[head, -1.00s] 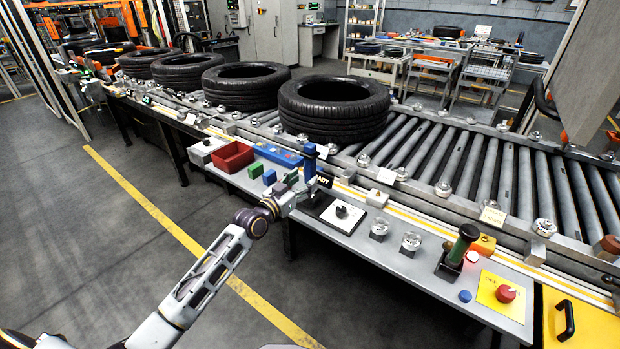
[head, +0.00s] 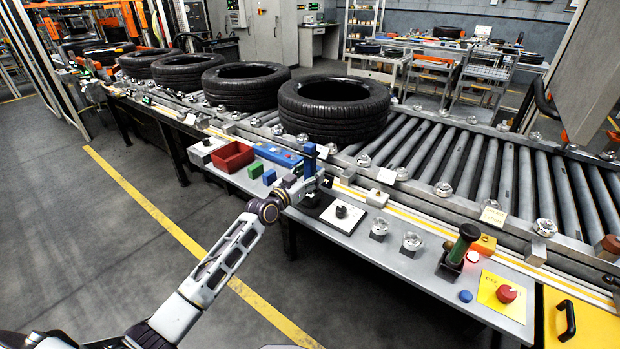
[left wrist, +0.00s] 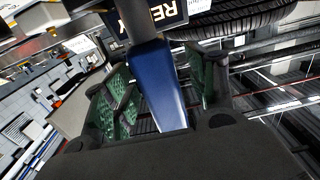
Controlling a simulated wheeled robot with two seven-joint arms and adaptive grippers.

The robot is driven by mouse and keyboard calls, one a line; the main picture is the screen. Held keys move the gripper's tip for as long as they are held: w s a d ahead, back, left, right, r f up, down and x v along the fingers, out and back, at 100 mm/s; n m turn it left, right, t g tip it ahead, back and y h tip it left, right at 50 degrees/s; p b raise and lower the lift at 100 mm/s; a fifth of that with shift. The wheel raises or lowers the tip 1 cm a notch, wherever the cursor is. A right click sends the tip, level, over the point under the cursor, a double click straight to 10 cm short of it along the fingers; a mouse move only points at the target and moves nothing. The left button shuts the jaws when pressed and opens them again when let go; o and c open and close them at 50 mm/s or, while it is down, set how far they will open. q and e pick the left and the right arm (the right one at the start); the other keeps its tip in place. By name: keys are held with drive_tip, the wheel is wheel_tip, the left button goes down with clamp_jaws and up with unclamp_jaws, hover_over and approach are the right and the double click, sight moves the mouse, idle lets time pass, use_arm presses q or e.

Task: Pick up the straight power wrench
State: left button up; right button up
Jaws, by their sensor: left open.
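The straight power wrench, with a blue handle (head: 309,158), stands upright at the back edge of the grey side shelf. In the left wrist view the blue handle (left wrist: 160,88) lies between my two green-padded fingers. My left gripper (head: 311,183) is at the wrench, low on it; it also shows in the left wrist view (left wrist: 165,92). The fingers are open, with a visible gap on the right side of the handle; contact on the left side is unclear. The wrench's lower part is hidden in the head view. My right gripper is not in view.
A red bin (head: 232,156), small blue and green blocks and a blue tray lie left of the wrench. A white panel with a black knob (head: 341,212) and a green-handled upright tool (head: 463,245) are to the right. Tyres (head: 333,108) sit on the conveyor behind.

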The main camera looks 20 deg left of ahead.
sight(307, 149)
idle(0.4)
use_arm(q)
drive_tip(key=c, duration=1.1)
drive_tip(key=shift+r, duration=0.15)
drive_tip(key=shift+c, duration=0.6)
drive_tip(key=shift+r, duration=0.8)
wheel_tip(307, 149, up, 8)
drive_tip(key=shift+r+p, duration=0.1)
drive_tip(key=shift+p, duration=0.6)
drive_tip(key=shift+r, duration=0.1)
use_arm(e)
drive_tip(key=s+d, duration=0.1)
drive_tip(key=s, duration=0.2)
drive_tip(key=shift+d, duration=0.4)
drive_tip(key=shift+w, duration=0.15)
